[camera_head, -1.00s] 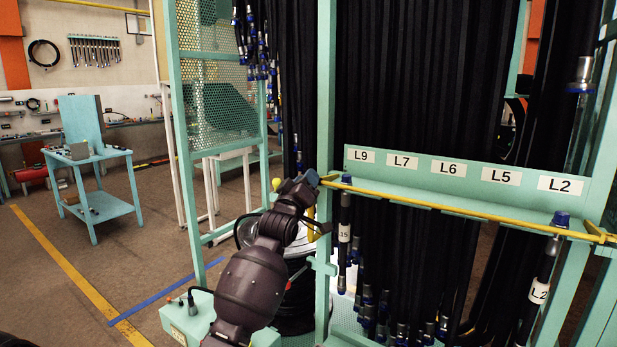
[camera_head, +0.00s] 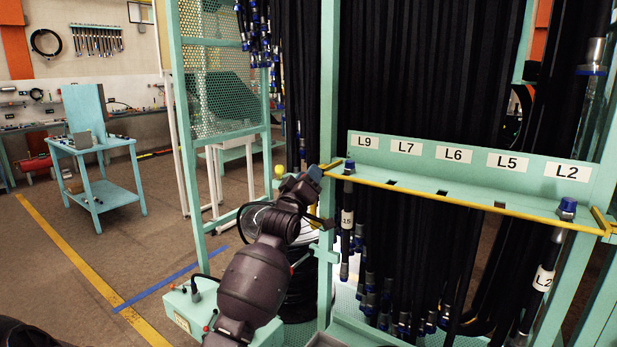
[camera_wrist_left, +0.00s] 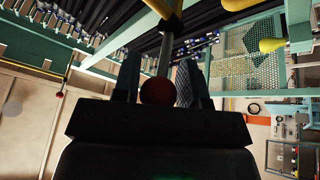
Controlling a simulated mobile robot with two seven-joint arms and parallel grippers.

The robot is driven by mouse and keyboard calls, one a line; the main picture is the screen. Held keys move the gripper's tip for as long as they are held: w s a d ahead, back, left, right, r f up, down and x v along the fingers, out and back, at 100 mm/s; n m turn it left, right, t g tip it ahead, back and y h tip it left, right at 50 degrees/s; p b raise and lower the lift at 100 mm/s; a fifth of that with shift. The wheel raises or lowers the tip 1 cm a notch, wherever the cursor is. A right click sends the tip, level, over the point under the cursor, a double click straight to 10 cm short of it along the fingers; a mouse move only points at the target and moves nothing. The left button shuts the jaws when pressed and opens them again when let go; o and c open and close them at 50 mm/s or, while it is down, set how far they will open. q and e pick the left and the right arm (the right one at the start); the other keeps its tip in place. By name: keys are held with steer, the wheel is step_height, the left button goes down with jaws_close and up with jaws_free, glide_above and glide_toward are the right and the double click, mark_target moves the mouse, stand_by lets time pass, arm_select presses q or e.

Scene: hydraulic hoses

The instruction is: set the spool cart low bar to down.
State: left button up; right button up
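The spool cart low bar (camera_head: 450,198) is a long yellow bar along the front edge of the green hose shelf (camera_head: 455,178). It lies low along that edge, below the blue hose caps. My left gripper (camera_head: 318,172) is at its left end, beside the green upright. In the left wrist view a dark red ball knob (camera_wrist_left: 157,92) sits between the fingers of my left gripper (camera_wrist_left: 157,75) and fills the gap between them. A grey rod (camera_wrist_left: 167,45) runs beyond it toward a yellow part. The head view hides the knob. My right gripper is not in view.
Black hoses (camera_head: 420,80) hang behind the shelf, and more hose ends hang below it. A yellow knob (camera_head: 278,171) stands just left of my left gripper. A blue side table (camera_head: 105,195) stands at the far left, with open floor before it.

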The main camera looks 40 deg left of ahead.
arm_select(q)
steer(key=shift+s, duration=0.1)
steer(key=v, duration=1)
steer(key=shift+s+d+f, duration=0.1)
steer(key=shift+s+f, duration=0.05)
steer(key=shift+s, duration=0.15)
stand_by(0.4)
